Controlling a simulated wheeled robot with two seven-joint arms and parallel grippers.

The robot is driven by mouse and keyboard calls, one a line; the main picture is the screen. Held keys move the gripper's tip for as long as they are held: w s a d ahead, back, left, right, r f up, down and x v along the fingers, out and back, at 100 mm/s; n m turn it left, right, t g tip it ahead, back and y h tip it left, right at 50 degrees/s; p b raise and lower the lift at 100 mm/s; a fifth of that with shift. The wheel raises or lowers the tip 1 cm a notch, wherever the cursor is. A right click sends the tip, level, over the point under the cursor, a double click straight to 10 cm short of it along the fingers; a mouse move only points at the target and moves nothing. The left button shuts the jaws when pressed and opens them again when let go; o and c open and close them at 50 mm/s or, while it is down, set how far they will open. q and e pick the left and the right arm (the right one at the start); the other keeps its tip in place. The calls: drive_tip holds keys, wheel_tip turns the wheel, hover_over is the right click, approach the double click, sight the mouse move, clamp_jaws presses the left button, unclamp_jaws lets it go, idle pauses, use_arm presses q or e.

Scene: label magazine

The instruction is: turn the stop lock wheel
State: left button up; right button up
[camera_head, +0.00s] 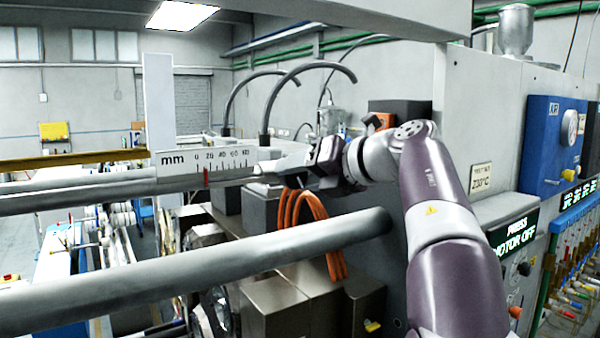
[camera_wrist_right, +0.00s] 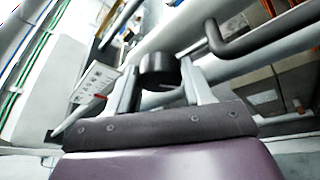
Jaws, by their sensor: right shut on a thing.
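My right gripper (camera_head: 275,169) reaches in from the right to the end of the mm scale (camera_head: 207,165), beside the upper steel bar. In the right wrist view, a short dark round wheel (camera_wrist_right: 159,72), which I take to be the stop lock wheel, sits between the two fingers of my right gripper (camera_wrist_right: 158,78). The fingers are shut on its sides. In the head view the wheel is hidden or too small to make out behind the fingers. The scale has a red pointer (camera_head: 206,177) near its 20 mark. My left gripper is not in view.
Orange hoses (camera_head: 302,215) hang just under the gripper. Dark curved handles (camera_head: 280,90) rise behind it. The machine's grey panel with a display (camera_head: 515,235) stands close on the right.

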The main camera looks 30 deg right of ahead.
drive_tip(key=shift+f+n+h, duration=0.3)
drive_tip(key=shift+n+h, duration=0.1)
idle(0.3)
drive_tip(key=o, duration=1)
drive_tip(key=shift+o, duration=0.2)
drive_tip(key=shift+s+d+r, duration=0.15)
drive_tip(key=shift+d, duration=0.1)
drive_tip(key=shift+s+r, duration=0.1)
drive_tip(key=shift+s+d+r, duration=0.1)
drive_tip(key=shift+s, duration=0.2)
drive_tip(key=b+v, duration=0.1)
drive_tip(key=v, duration=1)
drive_tip(key=shift+s+d+b, duration=0.25)
drive_tip(key=shift+s+b, duration=0.05)
drive_tip(key=shift+b, duration=0.05)
